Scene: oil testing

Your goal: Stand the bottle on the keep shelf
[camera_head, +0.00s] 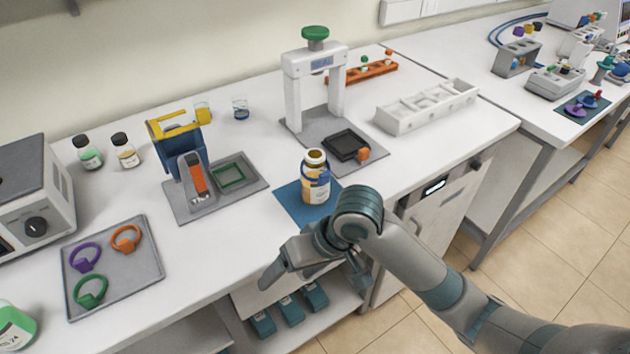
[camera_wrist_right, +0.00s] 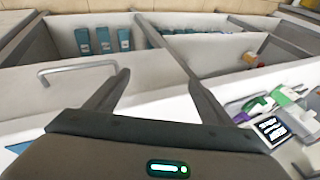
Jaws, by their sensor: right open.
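An amber bottle (camera_head: 315,190) with a pale label stands upright and uncapped on a blue mat (camera_head: 290,197) near the counter's front edge. Below the counter, a white shelf (camera_head: 325,312) holds several blue blocks; I cannot tell whether it is the keep shelf. The blue blocks also show in the right wrist view (camera_wrist_right: 103,40). My right gripper (camera_head: 312,280) is open and empty, in front of the counter edge, below and apart from the bottle. In the right wrist view its spread fingers (camera_wrist_right: 158,80) have nothing between them. My left gripper is out of view.
A white press (camera_head: 294,90) stands behind the bottle, with a black tray (camera_head: 345,145) at its base. A blue and yellow device (camera_head: 180,135) is to the left. A grey tray of rings (camera_head: 135,270) lies at the left front.

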